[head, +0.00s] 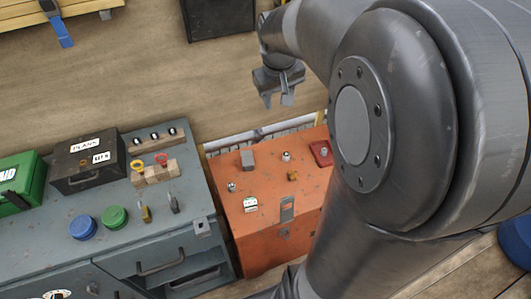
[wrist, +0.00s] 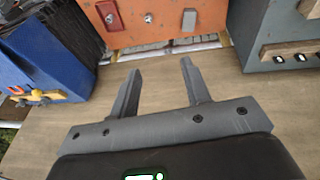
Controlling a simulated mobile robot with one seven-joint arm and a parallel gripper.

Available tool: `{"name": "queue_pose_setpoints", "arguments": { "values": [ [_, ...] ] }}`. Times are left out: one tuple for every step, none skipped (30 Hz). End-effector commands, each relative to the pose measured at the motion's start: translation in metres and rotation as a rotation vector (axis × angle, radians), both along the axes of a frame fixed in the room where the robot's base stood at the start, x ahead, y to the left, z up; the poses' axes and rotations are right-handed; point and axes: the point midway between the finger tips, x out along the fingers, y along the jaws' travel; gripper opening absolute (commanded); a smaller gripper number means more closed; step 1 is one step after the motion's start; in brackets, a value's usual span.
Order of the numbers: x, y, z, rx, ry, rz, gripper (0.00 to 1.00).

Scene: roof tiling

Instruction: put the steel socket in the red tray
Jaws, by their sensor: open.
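My gripper (head: 278,101) is open and empty, above the floor just behind the orange chest (head: 262,228). In the wrist view its two fingers (wrist: 161,67) point toward the chest with nothing between them. The red tray (head: 319,149) lies on the chest's top at the right, partly hidden by my arm; it also shows in the wrist view (wrist: 110,17). A small silvery piece (head: 286,156), which looks like the steel socket, stands left of the tray, apart from it. A similar silvery piece (head: 231,187) stands at the chest's left; I cannot tell the two apart for certain.
A grey block (head: 247,160), a brass piece (head: 292,176) and a white-green item (head: 250,205) are also on the chest. A grey cabinet (head: 150,225) with boxes and small parts stands to the left. A blue box (wrist: 45,60) is left in the wrist view.

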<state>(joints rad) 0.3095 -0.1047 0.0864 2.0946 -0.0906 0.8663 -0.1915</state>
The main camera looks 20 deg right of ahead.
Motion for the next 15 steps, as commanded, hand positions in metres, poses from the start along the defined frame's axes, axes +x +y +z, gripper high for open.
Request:
{"name": "queue_pose_setpoints", "arguments": {
  "values": [
    [-0.015,0.014,0.009,0.002,-0.024,0.004,0.43],
    [-0.023,0.020,0.013,0.006,-0.035,0.003,0.43],
    [-0.035,0.029,0.018,0.009,-0.050,0.003,0.43],
    [-0.043,0.036,0.021,0.014,-0.062,0.003,0.43],
    [-0.052,0.042,0.024,0.017,-0.073,0.005,0.43],
    [-0.063,0.050,0.026,0.025,-0.087,0.006,0.43],
    [-0.072,0.055,0.028,0.030,-0.099,0.005,0.43],
    [-0.081,0.061,0.030,0.037,-0.110,0.006,0.43],
    [-0.093,0.068,0.031,0.045,-0.124,0.006,0.43],
    [-0.102,0.073,0.032,0.053,-0.135,0.007,0.43],
    [-0.111,0.077,0.032,0.060,-0.146,0.008,0.43],
    [-0.122,0.083,0.032,0.070,-0.160,0.011,0.43],
    [-0.130,0.087,0.032,0.078,-0.169,0.011,0.43],
    [-0.137,0.091,0.031,0.086,-0.179,0.012,0.43],
    [-0.147,0.095,0.030,0.097,-0.190,0.013,0.43]
  ]
}}
